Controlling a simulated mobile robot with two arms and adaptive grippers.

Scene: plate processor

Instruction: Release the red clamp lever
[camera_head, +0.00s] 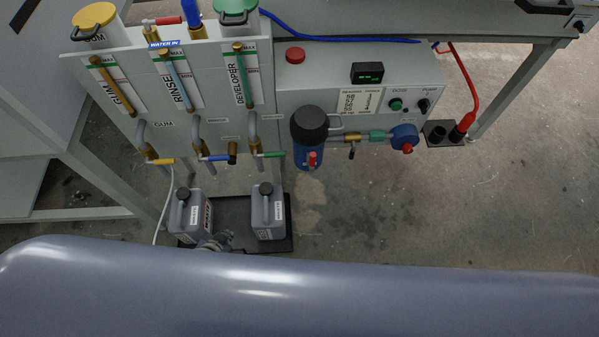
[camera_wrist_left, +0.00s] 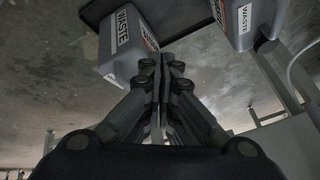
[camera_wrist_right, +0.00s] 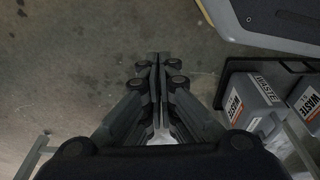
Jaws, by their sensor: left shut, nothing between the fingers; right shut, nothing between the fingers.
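I cannot tell for certain which red part is the clamp lever. A small red lever-like piece (camera_head: 312,158) sits on the front of the blue filter housing (camera_head: 308,140), which has a black cap. My left gripper (camera_head: 222,238) is low in the head view, beside the waste canisters and well left of and below that piece. In the left wrist view it (camera_wrist_left: 163,62) is shut and empty, near a waste canister. My right gripper (camera_wrist_right: 158,60) is shut and empty over bare floor in the right wrist view. It does not show in the head view.
Waste canisters (camera_head: 269,212) stand in a black tray (camera_head: 236,212). Valves, hoses and gauges cover the grey panel (camera_head: 205,75). A red button (camera_head: 295,55) tops the control box. A blue fitting (camera_head: 405,137) is right of the filter.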

